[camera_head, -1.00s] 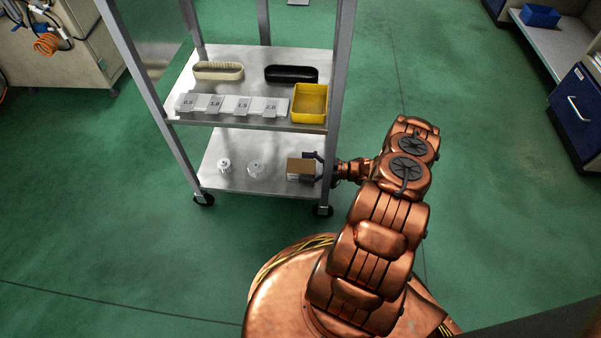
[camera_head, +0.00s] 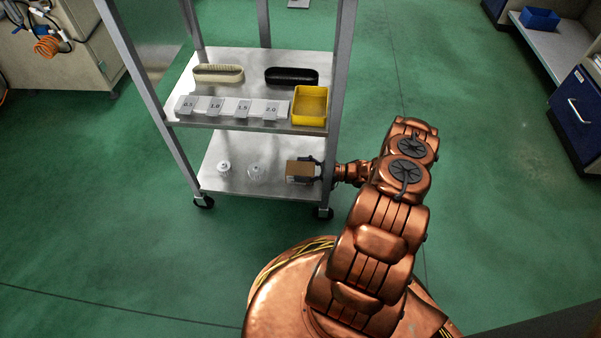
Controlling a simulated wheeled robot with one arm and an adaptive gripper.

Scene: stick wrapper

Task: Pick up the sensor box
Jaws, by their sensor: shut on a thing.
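A small brown-topped box (camera_head: 299,169), which looks like the sensor box, is at the right end of the cart's lower shelf (camera_head: 232,179). My gripper (camera_head: 312,169) reaches in from the right, past the cart's front right post, and its dark fingers are shut on the box. The box looks slightly above the shelf, but the gap is too small to tell surely. The finger on the near side is partly hidden.
Two small white round parts (camera_head: 224,168) (camera_head: 256,173) stand left of the box. The upper shelf holds a yellow bin (camera_head: 309,105), numbered blocks (camera_head: 243,108), a beige tray (camera_head: 218,74) and a black tray (camera_head: 291,75). The cart post (camera_head: 336,100) stands close to my arm.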

